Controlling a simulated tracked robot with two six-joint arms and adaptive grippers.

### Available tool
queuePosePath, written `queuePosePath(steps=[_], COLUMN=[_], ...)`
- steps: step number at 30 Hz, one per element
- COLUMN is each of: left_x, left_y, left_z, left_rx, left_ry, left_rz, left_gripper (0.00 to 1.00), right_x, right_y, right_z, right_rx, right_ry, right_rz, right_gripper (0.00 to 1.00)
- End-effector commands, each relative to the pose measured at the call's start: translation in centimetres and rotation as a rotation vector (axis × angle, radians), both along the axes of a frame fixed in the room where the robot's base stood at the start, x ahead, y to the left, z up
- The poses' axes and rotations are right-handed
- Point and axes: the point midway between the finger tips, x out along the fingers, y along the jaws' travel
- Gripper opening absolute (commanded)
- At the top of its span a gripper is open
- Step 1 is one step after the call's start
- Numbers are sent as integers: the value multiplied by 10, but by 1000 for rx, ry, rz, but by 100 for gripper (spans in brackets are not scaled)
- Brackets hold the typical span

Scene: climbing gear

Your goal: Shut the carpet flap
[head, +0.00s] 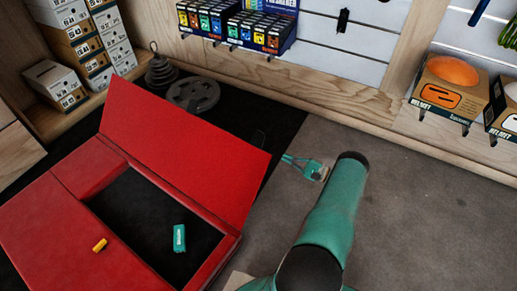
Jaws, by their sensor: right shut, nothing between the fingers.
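The red carpet flap (180,140) stands open, raised at a slant along the far edge of a dark opening. It belongs to a red carpeted box (50,235) at the lower left. Inside the opening, on its dark floor (140,205), lies a small teal item (179,238). My right gripper (288,159) is shut and empty. It is just right of the flap's upper right corner, on its outer side, and appears apart from it. My left gripper is out of view.
A small yellow piece (100,245) sits on the box's near red surface. Dark weight plates (193,92) stand behind the flap. Stacked shoe boxes (85,45) are at the upper left, helmet boxes (448,90) at the right. Grey floor (430,220) is clear at the right.

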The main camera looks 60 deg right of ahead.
Motion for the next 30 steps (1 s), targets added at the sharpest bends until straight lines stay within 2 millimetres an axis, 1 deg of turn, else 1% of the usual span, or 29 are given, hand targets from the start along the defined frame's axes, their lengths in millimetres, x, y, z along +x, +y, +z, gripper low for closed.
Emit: queuePosePath(steps=[5, 14, 16, 21, 24, 30], left_x=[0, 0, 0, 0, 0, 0], left_y=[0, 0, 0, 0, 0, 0], left_z=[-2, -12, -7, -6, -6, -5], left_rx=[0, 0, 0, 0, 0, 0], left_ry=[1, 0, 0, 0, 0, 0], left_rz=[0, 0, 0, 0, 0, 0], left_gripper=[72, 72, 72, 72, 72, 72], right_x=[26, 89, 90, 91, 92, 92], right_y=[1, 4, 9, 23, 29, 33], right_z=[4, 13, 22, 33, 36, 40], right_rx=[1, 0, 3, 2, 3, 1], right_ry=[0, -1, 1, 1, 1, 1], right_rz=[2, 1, -2, -3, -2, -3], right_gripper=[0, 0, 0, 0, 0, 0])
